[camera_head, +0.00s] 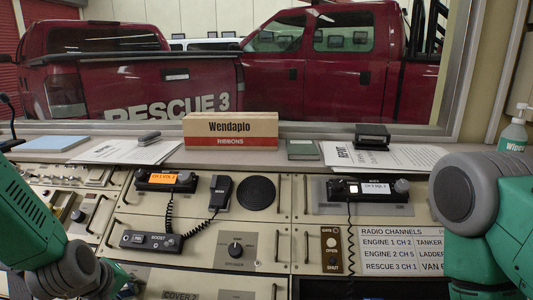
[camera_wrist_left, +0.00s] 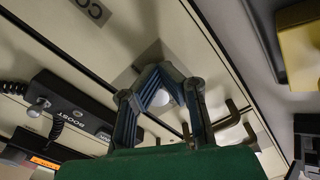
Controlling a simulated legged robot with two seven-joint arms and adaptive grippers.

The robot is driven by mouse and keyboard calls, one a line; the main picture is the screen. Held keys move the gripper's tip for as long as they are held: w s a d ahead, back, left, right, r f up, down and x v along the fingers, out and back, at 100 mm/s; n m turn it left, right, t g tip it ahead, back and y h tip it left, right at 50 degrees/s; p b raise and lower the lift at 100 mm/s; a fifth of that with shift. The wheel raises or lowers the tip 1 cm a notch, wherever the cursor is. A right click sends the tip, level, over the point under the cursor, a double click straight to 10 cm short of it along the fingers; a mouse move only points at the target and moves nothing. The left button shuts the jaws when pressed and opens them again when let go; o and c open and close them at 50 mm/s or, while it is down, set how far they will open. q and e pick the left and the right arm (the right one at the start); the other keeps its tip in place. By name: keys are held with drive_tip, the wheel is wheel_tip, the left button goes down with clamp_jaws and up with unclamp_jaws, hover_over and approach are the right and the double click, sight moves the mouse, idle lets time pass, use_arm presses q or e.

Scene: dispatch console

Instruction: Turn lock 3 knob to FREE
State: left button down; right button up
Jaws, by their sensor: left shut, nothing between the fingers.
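My left gripper (camera_wrist_left: 155,70) shows in the left wrist view with its dark blue fingers drawn together at the tips and nothing held. The tips are in front of a light grey plate (camera_wrist_left: 129,76) on the cream console. A pale round part (camera_wrist_left: 162,97) shows between the fingers; I cannot tell whether it is the lock 3 knob or whether the fingers touch it. No lock 3 or FREE label is readable. In the head view my left arm comes in at the lower left and hides part of the console there. The right gripper is out of view.
The boost unit (camera_head: 150,241) with its coiled cord is near my left arm. The speaker knob (camera_head: 235,250) is further right, with cover 2 (camera_head: 180,296) below. Handles (camera_wrist_left: 232,115) stand out beside the left fingers. A hand microphone (camera_head: 220,193) rests above.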

use_arm(q)
drive_tip(key=shift+w+a, duration=0.1)
drive_tip(key=shift+s+f, duration=0.1)
drive_tip(key=shift+s, duration=0.15)
drive_tip(key=p+v, duration=0.4)
drive_tip(key=shift+s+r, duration=0.1)
drive_tip(key=shift+r, duration=0.15)
drive_tip(key=shift+s+r+p, duration=0.5)
drive_tip(key=shift+p, duration=0.1)
